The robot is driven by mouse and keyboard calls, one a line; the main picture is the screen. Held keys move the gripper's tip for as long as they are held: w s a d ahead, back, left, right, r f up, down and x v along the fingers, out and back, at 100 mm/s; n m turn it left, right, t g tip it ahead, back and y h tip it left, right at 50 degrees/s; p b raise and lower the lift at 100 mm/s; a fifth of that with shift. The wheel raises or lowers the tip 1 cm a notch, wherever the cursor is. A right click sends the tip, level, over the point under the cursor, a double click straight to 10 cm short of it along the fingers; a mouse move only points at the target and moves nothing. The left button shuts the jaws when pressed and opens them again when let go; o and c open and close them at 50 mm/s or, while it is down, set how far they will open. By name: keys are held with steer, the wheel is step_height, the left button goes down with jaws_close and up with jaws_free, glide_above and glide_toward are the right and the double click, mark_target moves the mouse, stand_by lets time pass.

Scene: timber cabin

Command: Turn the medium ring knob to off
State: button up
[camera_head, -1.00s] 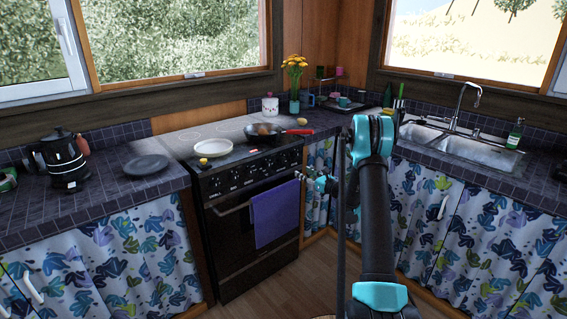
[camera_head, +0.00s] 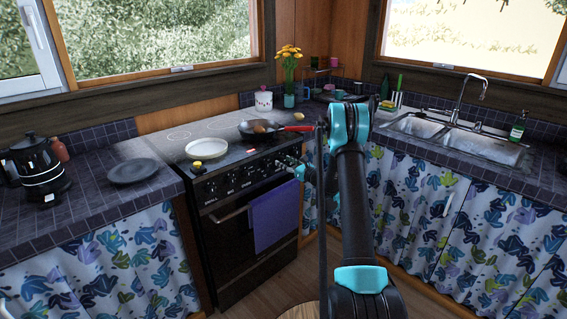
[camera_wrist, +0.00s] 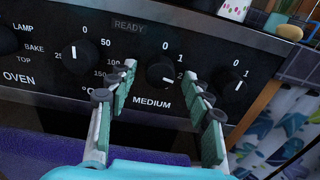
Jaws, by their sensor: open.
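The medium ring knob (camera_wrist: 160,73) is a black round knob above the word MEDIUM on the stove's front panel, in the wrist view. Its white mark points to the lower right, away from the 0 above it. My gripper (camera_wrist: 160,84) is open, with one finger on each side of the knob in that view. I cannot tell whether the fingers touch it. In the head view my gripper (camera_head: 291,163) is at the right end of the stove's (camera_head: 212,217) knob row. The knob itself is hard to make out there.
An oven temperature knob (camera_wrist: 79,57) is left of my gripper, and another knob (camera_wrist: 236,91) with 0 and 1 marks is close on the right. A purple towel (camera_head: 273,217) hangs below the panel. A pan (camera_head: 258,131) with a red handle and a white plate (camera_head: 207,149) sit on the stove top.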

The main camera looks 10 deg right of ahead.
steer(key=shift+c, duration=0.3)
jaws_close()
steer(key=shift+n, duration=0.4)
steer(key=n, duration=0.3)
steer(key=shift+n, duration=0.4)
steer(key=n, duration=1)
steer(key=shift+d+n, duration=0.1)
steer(key=shift+n, duration=2.6)
